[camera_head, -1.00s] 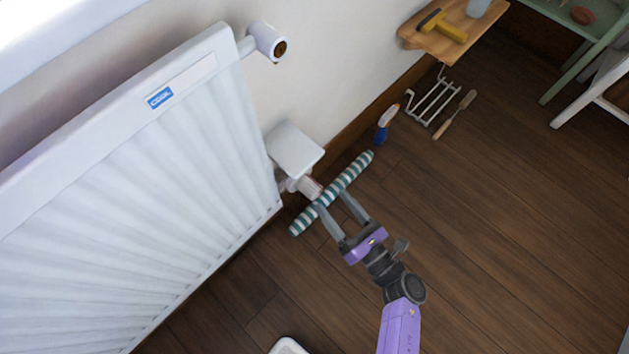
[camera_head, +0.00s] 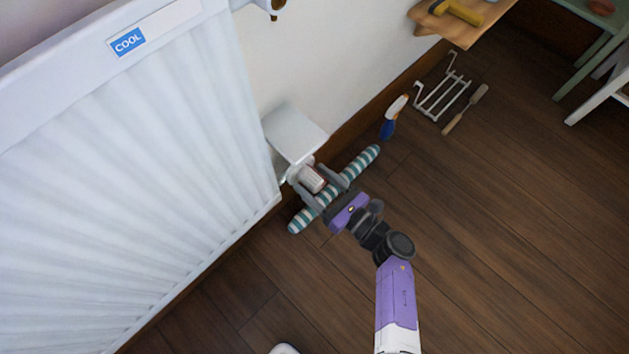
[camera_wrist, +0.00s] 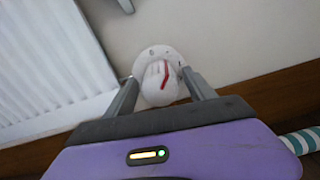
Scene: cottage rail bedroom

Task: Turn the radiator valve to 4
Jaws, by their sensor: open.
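The radiator valve (camera_head: 313,179) is a white knob with a red mark at the lower right corner of the white radiator (camera_head: 150,150). In the wrist view the valve (camera_wrist: 160,80) faces me, its red pointer slanted.
A striped draught roll (camera_head: 365,162) lies on the floor under my gripper. A white box-like shelf (camera_head: 295,132) juts out just above the valve. A spray bottle (camera_head: 393,118), a wire rack (camera_head: 440,98) and a brush (camera_head: 465,110) lie farther right.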

